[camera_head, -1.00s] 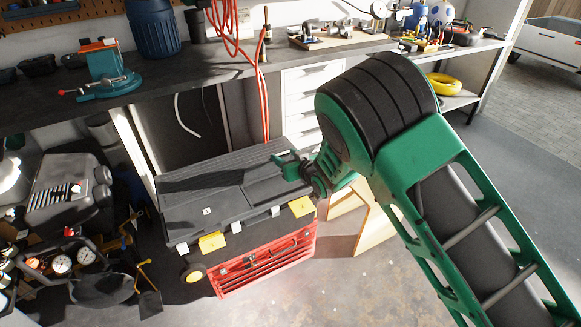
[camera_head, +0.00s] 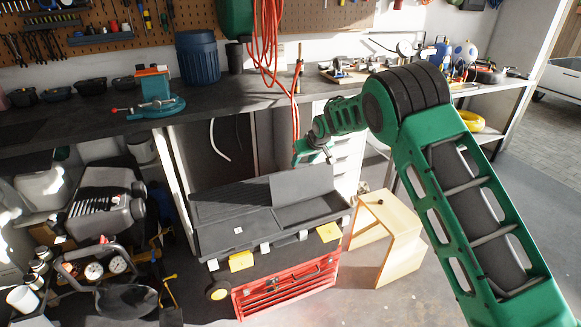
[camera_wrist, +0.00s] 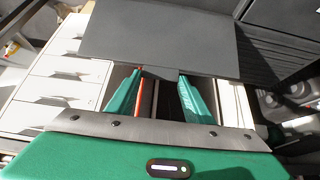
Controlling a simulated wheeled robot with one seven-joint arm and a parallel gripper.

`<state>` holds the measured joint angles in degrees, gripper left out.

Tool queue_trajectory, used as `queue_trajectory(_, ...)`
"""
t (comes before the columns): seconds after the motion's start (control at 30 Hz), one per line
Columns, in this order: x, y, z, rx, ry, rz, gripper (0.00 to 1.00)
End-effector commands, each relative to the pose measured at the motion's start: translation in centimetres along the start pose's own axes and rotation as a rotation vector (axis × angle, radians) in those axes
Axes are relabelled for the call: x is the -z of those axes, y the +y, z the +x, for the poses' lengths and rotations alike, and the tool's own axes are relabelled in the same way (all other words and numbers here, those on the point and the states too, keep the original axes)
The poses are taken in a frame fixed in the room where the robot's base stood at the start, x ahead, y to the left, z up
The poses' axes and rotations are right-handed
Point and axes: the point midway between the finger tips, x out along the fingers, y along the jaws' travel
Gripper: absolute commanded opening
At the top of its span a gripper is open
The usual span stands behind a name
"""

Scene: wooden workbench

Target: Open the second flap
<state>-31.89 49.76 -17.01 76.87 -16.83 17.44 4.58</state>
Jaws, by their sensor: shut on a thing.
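The dark grey tool chest (camera_head: 262,244) has a lid in two flaps. Its right flap (camera_head: 300,187) stands raised, baring a shallow dark compartment (camera_head: 312,212) beneath. The left flap (camera_head: 232,203) lies shut. My gripper (camera_head: 318,156) is at the raised flap's upper edge. In the wrist view the flap (camera_wrist: 160,38) is a broad grey panel, and my gripper (camera_wrist: 157,78) has a finger at each side of a small tab on its edge. The gripper is shut on the flap; the exact contact is partly hidden.
Red drawers (camera_head: 288,288) sit below the chest's top. White drawers (camera_head: 347,160) and the workbench (camera_head: 230,98) are behind. A compressor (camera_head: 105,210) is at left. Orange hoses (camera_head: 268,45) hang near my arm.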

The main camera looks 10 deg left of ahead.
Motion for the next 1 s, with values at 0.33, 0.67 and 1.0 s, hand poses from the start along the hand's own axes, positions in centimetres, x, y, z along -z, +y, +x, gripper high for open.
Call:
queue_trajectory(0.33,0.9,2.6,0.3,-0.024,0.015,0.020,0.07)
queue_trajectory(0.67,0.8,2.6,0.5,-0.025,0.011,0.019,0.06)
queue_trajectory(1.0,0.6,2.2,0.5,-0.020,0.007,0.017,0.66)
